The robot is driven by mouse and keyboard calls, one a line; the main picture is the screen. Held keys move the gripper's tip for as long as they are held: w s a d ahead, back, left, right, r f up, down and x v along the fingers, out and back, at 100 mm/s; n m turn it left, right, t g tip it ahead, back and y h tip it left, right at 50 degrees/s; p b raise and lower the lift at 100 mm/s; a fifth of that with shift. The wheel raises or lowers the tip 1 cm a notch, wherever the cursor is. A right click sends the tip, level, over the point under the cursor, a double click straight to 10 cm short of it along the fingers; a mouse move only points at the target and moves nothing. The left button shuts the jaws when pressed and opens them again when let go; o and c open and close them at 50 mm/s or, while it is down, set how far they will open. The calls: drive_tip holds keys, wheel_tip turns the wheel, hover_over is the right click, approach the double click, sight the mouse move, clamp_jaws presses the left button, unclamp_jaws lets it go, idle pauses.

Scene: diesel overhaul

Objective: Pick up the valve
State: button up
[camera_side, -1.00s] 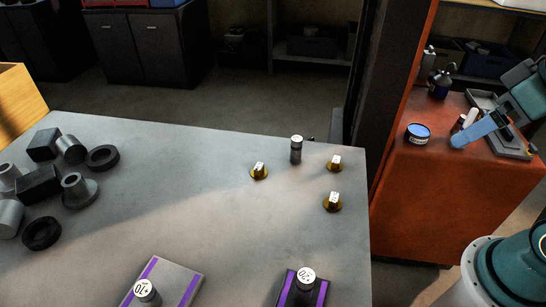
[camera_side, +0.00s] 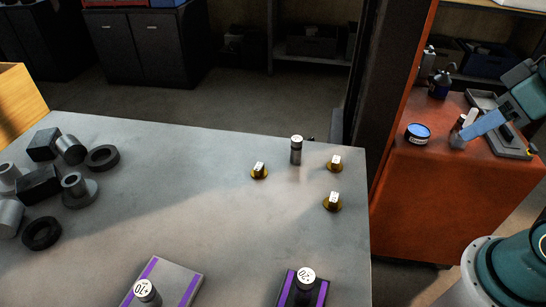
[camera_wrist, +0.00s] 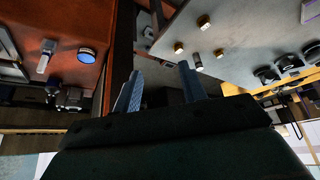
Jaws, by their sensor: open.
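Three small brass-coloured pieces with white tops stand on the grey table: one at left (camera_side: 259,171), one at back right (camera_side: 335,163) and one in front (camera_side: 332,201). A dark upright cylinder with a white top (camera_side: 296,149) stands among them. I cannot tell which of these is the valve. My gripper (camera_wrist: 160,68) is open and empty, its two blue fingers apart in the wrist view. In the side view a blue finger shows over the red cabinet, to the right of the table and well away from these parts.
Two purple-striped blocks, left (camera_side: 187,283) and right (camera_side: 321,292), hold marked cylinders at the table's front. Dark and grey parts and rings (camera_side: 42,233) crowd the table's left. A blue-lidded tin (camera_side: 418,133) sits on the red cabinet (camera_side: 430,205). A dark post (camera_side: 380,90) stands behind. Mid-table is clear.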

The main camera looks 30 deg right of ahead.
drive_tip(key=m+g, duration=0.6)
drive_tip(key=m, duration=0.5)
hover_over(335, 195)
wheel_tip(335, 195, down, 9)
drive_tip(key=shift+r, duration=0.2)
drive_tip(key=shift+f, duration=4.3)
drive_tip(key=shift+f, duration=0.1)
